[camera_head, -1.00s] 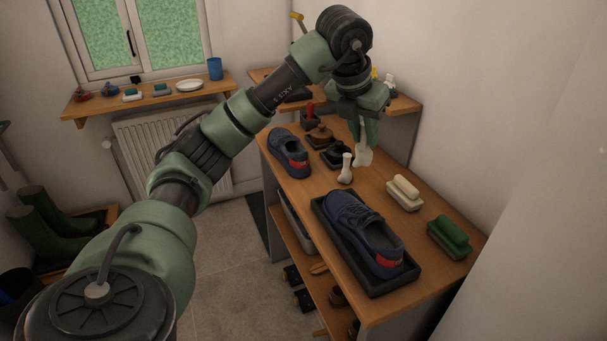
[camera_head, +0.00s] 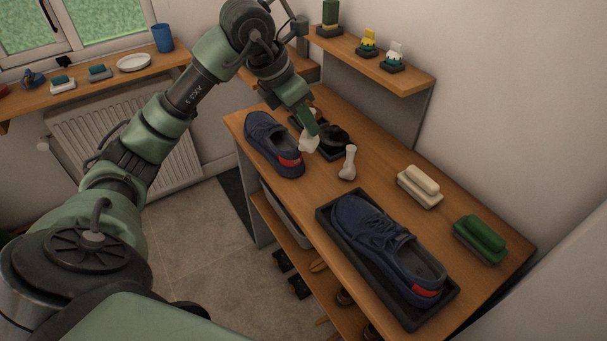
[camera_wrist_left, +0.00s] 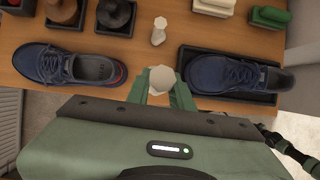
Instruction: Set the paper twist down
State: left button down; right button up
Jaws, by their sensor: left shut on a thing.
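My left gripper (camera_head: 309,130) is shut on a white faceted paper twist (camera_head: 309,145), which hangs below the fingers beside the heel of the farther blue shoe. In the left wrist view the paper twist (camera_wrist_left: 161,79) sits between the green fingertips (camera_wrist_left: 162,90), over the bench's front side between the two shoes. I cannot tell whether it touches the bench. My right gripper is not in view.
The farther blue shoe (camera_head: 270,143) stands bare on the bench. The nearer blue shoe (camera_head: 378,240) lies in a black tray (camera_head: 335,238). Dark brush-like items (camera_head: 333,140) sit behind the gripper. A cream brush (camera_head: 420,187) and a green brush (camera_head: 480,240) lie right. A shelf (camera_head: 385,72) overhangs the back.

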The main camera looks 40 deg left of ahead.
pick_arm(q)
notch_tip(320, 180, down, 16)
jog(key=shift+a+r+p, duration=0.15)
jog(key=shift+r+p, duration=0.1)
jog(key=shift+p, duration=0.9)
jog(key=shift+f, duration=0.1)
jog(key=shift+f, duration=0.15)
jog(key=c, duration=1.2)
grip_release()
jog(key=shift+c, duration=0.2)
